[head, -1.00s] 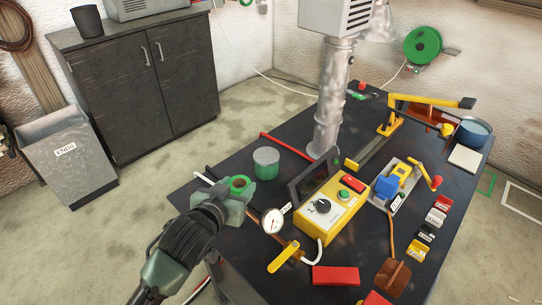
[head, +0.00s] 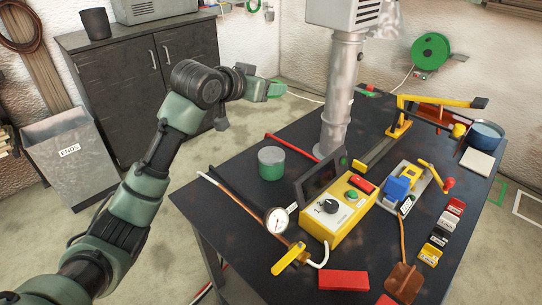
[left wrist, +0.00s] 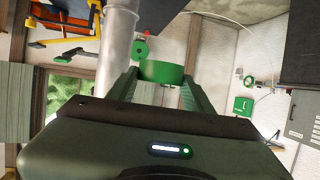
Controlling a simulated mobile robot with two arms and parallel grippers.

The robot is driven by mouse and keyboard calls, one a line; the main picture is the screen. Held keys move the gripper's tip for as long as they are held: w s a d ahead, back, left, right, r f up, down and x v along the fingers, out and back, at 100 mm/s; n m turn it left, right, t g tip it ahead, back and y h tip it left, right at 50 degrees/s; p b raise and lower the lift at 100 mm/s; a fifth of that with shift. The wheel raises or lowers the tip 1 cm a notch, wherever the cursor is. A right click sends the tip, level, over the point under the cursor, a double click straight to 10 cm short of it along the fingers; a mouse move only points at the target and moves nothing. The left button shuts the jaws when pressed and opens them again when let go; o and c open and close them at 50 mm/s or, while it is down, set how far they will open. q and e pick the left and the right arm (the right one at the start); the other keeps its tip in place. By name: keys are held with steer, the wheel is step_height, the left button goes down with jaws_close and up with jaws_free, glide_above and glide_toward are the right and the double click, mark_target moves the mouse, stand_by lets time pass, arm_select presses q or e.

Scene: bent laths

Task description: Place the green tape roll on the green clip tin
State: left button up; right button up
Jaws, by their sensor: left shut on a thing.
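The green clip tin (head: 271,168), a round green can with a grey top, stands upright on the dark bench near its left back edge. My left gripper (head: 278,90) is raised high, behind and above the tin in the head picture, well apart from it. In the left wrist view the green tape roll (left wrist: 163,72) sits between the fingers of the left gripper (left wrist: 163,80), which is shut on it. The roll is hard to tell from the green fingers in the head view. My right gripper is not in view.
A metal column (head: 334,105) rises just right of the tin. A dark screen (head: 321,177), a yellow control box (head: 338,213) and a gauge (head: 277,220) stand in front of it. A red bar (head: 290,145) lies behind the tin. The bench left of the tin is mostly clear.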

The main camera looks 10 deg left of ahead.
mark_target(268, 157)
arm_select(q)
step_height(268, 157, down, 20)
steer(key=shift+r+p, duration=0.1)
steer(key=shift+p, duration=0.45)
steer(key=shift+f, duration=0.25)
steer(key=o, duration=1.4)
steer(key=shift+c, duration=0.2)
steer(key=shift+r, duration=0.1)
steer(key=shift+s+r, duration=0.1)
steer(key=shift+r, duration=0.05)
steer(key=v, duration=1.2)
steer(key=shift+b, duration=0.3)
